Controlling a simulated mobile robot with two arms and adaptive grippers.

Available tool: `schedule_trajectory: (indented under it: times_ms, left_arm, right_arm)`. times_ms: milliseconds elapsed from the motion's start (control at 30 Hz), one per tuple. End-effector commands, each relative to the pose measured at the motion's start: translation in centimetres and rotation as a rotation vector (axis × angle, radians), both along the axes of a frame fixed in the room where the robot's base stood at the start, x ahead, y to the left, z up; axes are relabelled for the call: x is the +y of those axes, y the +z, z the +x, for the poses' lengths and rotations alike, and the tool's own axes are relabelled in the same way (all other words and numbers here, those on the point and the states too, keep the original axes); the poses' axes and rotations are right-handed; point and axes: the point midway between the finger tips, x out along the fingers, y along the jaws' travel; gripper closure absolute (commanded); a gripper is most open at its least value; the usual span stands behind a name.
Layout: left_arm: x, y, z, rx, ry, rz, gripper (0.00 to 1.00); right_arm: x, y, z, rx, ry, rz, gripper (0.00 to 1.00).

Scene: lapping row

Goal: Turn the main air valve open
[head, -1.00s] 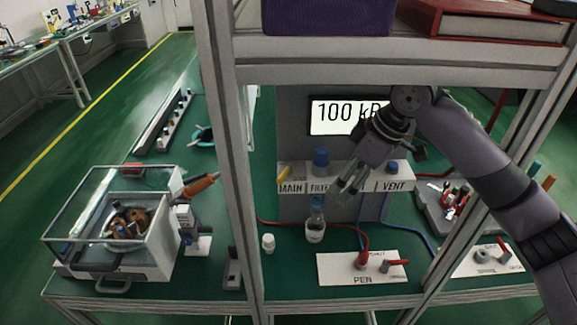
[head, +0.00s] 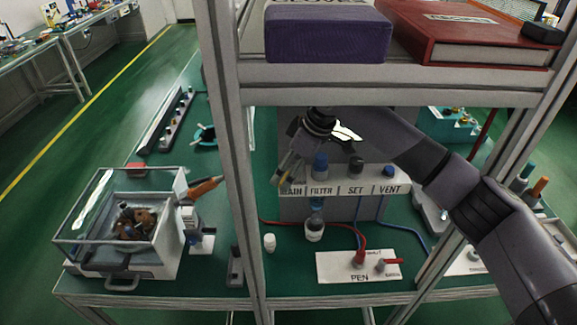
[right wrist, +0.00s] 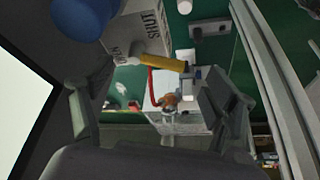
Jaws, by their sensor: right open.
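The main air valve's yellow handle (right wrist: 162,62) shows in the right wrist view beside a white plate (right wrist: 125,35) marked SHUT and OPEN. It lies ahead of and between the fingers of my right gripper (right wrist: 155,108), which is open and empty. I cannot tell whether a finger touches it. In the head view my right gripper (head: 284,170) is at the MAIN end of the labelled air panel (head: 335,189) and largely hides the valve there. My left gripper is not in view.
A shelf with a purple box (head: 328,33) and a red book (head: 480,35) is above. A frame post (head: 228,140) stands close on the left.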

Motion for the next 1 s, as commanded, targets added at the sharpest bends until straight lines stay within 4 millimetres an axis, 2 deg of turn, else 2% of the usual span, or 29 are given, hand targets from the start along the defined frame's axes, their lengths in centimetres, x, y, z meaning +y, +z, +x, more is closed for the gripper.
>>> schedule_trajectory:
  times_ms: [200, 500, 1000]
  left_arm:
    - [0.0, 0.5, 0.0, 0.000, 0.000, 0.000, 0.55]
    - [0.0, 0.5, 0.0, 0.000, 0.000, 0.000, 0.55]
    - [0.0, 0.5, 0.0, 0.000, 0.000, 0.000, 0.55]
  right_arm:
    - [0.6, -1.6, 0.3, -0.002, 0.001, 0.000, 0.20]
    - [0.7, -1.8, 0.3, -0.002, 0.001, 0.001, 0.21]
    - [0.7, -1.8, 0.3, -0.001, 0.001, 0.002, 0.54]
